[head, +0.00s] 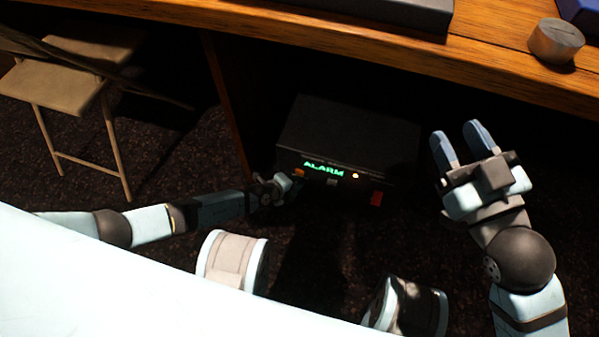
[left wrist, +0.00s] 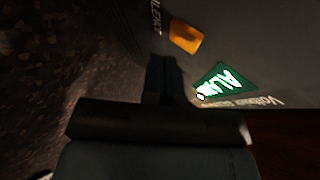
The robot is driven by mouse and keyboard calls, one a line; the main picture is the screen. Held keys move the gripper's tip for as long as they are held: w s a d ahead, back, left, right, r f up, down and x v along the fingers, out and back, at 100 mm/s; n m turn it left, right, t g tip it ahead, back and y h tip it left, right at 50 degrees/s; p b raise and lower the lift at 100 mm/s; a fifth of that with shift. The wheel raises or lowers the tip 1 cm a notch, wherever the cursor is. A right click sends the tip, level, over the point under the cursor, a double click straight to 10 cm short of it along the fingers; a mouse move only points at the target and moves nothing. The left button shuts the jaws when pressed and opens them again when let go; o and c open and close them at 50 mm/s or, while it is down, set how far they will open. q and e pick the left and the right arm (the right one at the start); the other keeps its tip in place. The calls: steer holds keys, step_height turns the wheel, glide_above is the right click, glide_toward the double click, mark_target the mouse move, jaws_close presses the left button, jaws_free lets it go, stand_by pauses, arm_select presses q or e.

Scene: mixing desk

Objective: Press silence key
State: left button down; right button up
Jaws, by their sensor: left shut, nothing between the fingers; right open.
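A dark alarm box (head: 345,135) stands on the floor under the desk, with a lit green display (head: 323,168) reading ALARM. In the left wrist view the orange key (left wrist: 186,36) is beside a partly seen label that I cannot read surely. My left gripper (head: 289,181) is shut and empty, close to the box front just below the orange key; I cannot tell if they touch. My right gripper (head: 455,132) is open and empty, right of the box.
The wooden desk edge (head: 400,60) runs above the box, with a round metal item (head: 556,41) on top. A desk side panel (head: 228,100) is left of the box. A folding chair (head: 60,85) stands at the far left. Dark carpet lies between.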

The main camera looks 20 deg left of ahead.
arm_select(q)
steer(key=shift+w, duration=0.1)
stand_by(0.6)
steer(key=shift+w, duration=0.35)
steer(key=shift+w, duration=0.4)
stand_by(0.7)
steer(key=shift+s, duration=0.8)
steer(key=s+p, duration=0.1)
steer(key=s, duration=0.4)
steer(key=shift+a, duration=0.1)
stand_by(0.5)
